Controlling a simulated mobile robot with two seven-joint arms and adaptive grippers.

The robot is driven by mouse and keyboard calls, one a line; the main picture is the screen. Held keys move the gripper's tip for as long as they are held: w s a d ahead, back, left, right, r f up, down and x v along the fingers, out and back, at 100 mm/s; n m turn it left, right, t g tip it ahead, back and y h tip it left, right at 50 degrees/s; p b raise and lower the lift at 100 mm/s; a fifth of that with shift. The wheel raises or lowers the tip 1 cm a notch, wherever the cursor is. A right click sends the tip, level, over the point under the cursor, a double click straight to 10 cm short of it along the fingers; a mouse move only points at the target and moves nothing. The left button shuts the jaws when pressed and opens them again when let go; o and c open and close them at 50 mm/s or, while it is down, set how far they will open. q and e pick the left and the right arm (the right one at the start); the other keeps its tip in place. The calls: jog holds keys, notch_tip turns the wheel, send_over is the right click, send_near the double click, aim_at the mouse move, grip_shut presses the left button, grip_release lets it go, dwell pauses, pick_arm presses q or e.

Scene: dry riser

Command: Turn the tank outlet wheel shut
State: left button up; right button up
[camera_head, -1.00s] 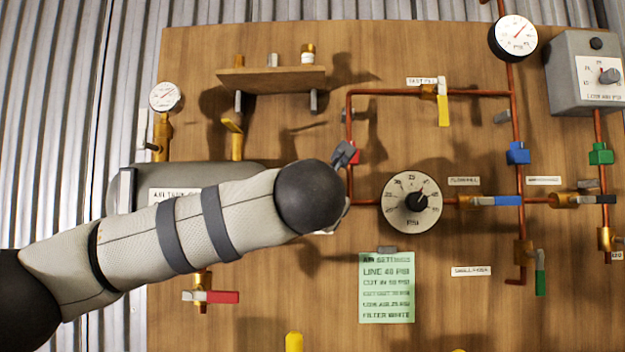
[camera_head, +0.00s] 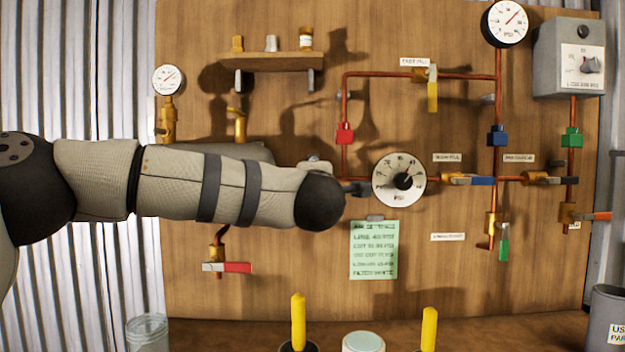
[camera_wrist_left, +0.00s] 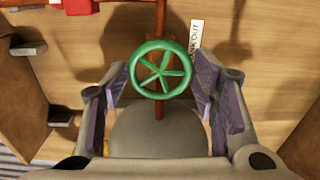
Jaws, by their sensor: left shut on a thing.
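The tank outlet wheel is a green five-spoked handwheel (camera_wrist_left: 161,70) on a copper pipe in the left wrist view, with a label partly reading "NK OUT" (camera_wrist_left: 195,37) beside it. My left gripper (camera_wrist_left: 160,76) has one finger on each side of the wheel and is shut on it. In the head view my left forearm reaches in from the left, and its dark wrist end hides the wheel and most of the gripper. The grey tank (camera_head: 225,151) shows partly behind the arm. My right gripper is in neither view.
The wooden board carries a large dial (camera_head: 399,180), copper pipes and several coloured valve levers, such as a red one (camera_head: 237,267) below my arm. A shelf (camera_head: 275,61) sticks out above. Two yellow handles (camera_head: 298,322) (camera_head: 428,330) stand at the bottom.

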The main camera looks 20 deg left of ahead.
pick_arm(q)
jog(key=shift+f+m, duration=0.1)
jog(key=shift+m, duration=3.4)
jog(key=shift+d, duration=0.1)
jog(key=o, duration=1.1)
jog(key=shift+f, duration=0.1)
jog(key=shift+o, duration=0.2)
jog(key=v, duration=1.2)
